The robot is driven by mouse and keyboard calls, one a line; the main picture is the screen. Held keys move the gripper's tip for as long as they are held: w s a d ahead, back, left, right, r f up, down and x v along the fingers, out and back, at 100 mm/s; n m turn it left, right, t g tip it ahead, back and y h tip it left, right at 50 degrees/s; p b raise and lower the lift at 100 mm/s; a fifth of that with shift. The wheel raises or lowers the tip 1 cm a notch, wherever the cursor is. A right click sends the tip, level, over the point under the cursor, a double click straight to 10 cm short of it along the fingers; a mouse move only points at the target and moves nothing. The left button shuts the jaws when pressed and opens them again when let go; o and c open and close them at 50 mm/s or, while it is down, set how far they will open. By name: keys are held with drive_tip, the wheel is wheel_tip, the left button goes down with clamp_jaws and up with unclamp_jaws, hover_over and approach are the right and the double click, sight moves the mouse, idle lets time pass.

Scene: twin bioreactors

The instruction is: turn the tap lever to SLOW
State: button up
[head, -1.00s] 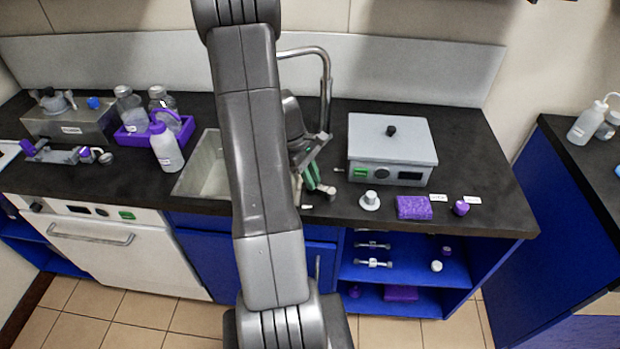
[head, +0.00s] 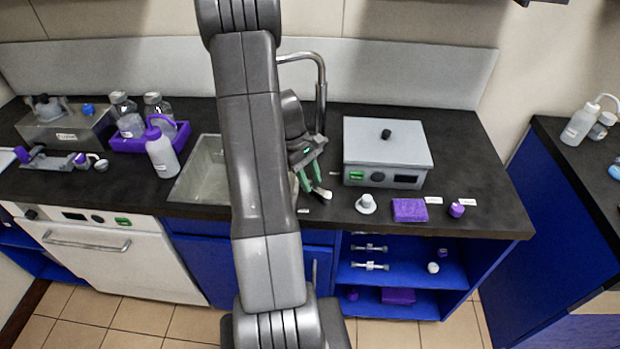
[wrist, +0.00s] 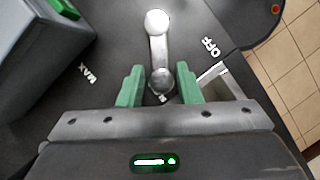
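The tap lever (wrist: 158,45) is a grey arm with a round pivot and a pale knob at its far end. In the wrist view it points away from me, between the MAX label (wrist: 88,72) and the OFF label (wrist: 210,47). My gripper (wrist: 160,84) is open, with one green finger on each side of the pivot end. Gaps show between the fingers and lever. Another label by the pivot is mostly hidden, so SLOW is not readable. In the head view, my gripper (head: 312,183) is over the counter by the lever's pale knob (head: 323,193).
The sink (head: 205,170) lies left of my gripper, with the tall faucet (head: 322,90) behind. A grey lidded box (head: 385,150) stands close on the right. A white knob-topped piece (head: 366,204) and purple sponge (head: 409,210) lie at the front right.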

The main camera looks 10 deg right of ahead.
drive_tip(key=shift+o, duration=0.4)
drive_tip(key=shift+w+a+r, duration=0.1)
drive_tip(key=shift+w+r, duration=0.05)
drive_tip(key=shift+r, duration=0.15)
drive_tip(key=v, duration=1.3)
drive_tip(key=shift+b, duration=0.45)
drive_tip(key=p+x, duration=0.1)
drive_tip(key=x, duration=1.2)
drive_tip(key=shift+f, duration=0.35)
